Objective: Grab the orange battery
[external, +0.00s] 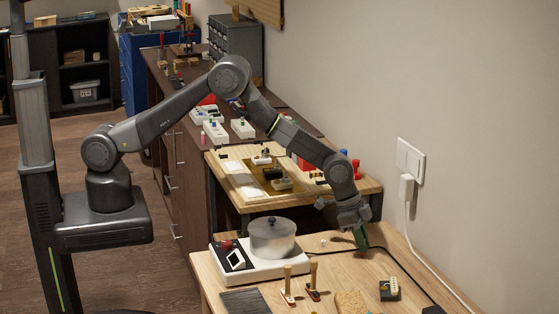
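My gripper (358,232) points down over the back right of the near light wood table (222,292), close to the wall. Something dark green shows at its fingertips; I cannot tell whether it is part of the fingers or a separate thing. The fingers are too small to tell open from shut. I cannot make out an orange battery for certain. A flat tan-orange piece (351,303) lies at the table's front edge, cut off by the frame, and its kind is unclear.
A white cooker with a metal pot (272,238) stands left of my gripper. Two wooden-handled tools (313,280) stand upright in front. A small dark block (389,289) lies at right. A white cable (421,258) hangs from the wall socket (410,160).

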